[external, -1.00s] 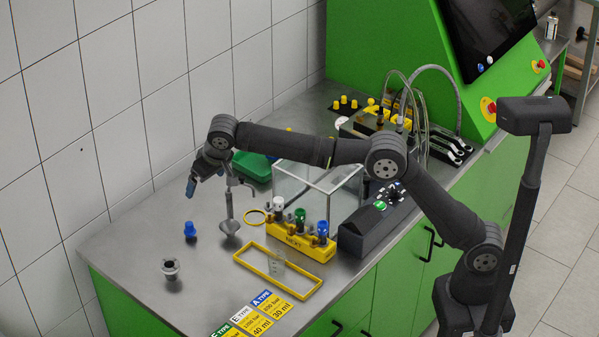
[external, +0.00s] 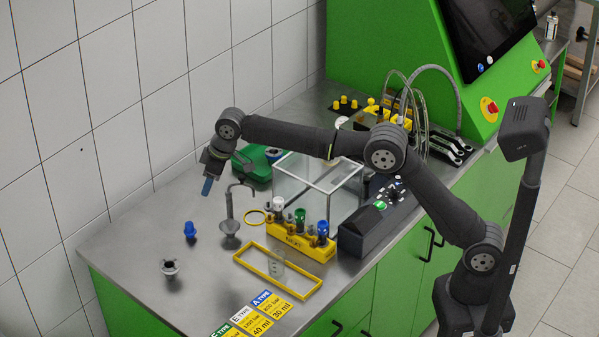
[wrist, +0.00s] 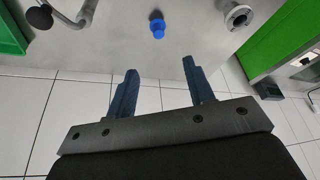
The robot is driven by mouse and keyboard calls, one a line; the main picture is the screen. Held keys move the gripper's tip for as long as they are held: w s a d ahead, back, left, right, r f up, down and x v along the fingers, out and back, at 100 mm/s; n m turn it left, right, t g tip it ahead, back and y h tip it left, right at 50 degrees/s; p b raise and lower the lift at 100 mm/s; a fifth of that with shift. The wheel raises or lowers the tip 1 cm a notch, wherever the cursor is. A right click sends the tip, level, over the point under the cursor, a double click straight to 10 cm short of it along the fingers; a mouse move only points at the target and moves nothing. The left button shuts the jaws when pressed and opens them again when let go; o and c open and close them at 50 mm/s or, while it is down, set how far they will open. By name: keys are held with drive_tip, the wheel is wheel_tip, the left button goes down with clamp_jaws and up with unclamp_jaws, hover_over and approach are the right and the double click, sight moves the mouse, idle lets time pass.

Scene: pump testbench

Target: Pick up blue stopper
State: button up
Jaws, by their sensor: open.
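The blue stopper (external: 190,230) stands on the steel bench top towards its left end. In the wrist view the blue stopper (wrist: 157,27) shows at the top, roughly centred beyond the fingertips. My gripper (external: 207,186) is above the bench in the external view, up and to the right of the stopper and apart from it. In the wrist view my gripper (wrist: 160,66) has its two blue fingers spread, with nothing between them.
A grey flanged part (external: 170,268) stands near the stopper. A metal stand (external: 229,225) rises below and right of my gripper. A yellow frame (external: 262,277), a yellow vial rack (external: 300,245) and a glass box (external: 318,185) lie further right. A tiled wall is behind.

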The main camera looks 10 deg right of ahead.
drive_tip(key=w+f+n+g, duration=0.1)
drive_tip(key=w+n, duration=0.1)
approach(191, 223)
wheel_tip(191, 223, down, 4)
drive_tip(key=shift+n, duration=0.3)
drive_tip(key=shift+a+r+x, duration=0.1)
drive_tip(key=shift+a+x, duration=0.1)
drive_tip(key=shift+x, duration=0.8)
drive_tip(key=shift+a+r+x, duration=0.1)
drive_tip(key=shift+a+x, duration=0.15)
drive_tip(key=shift+x, duration=0.8)
drive_tip(key=shift+a+r+x, duration=0.1)
drive_tip(key=shift+a+x, duration=0.1)
drive_tip(key=shift+x, duration=0.8)
drive_tip(key=c, duration=1)
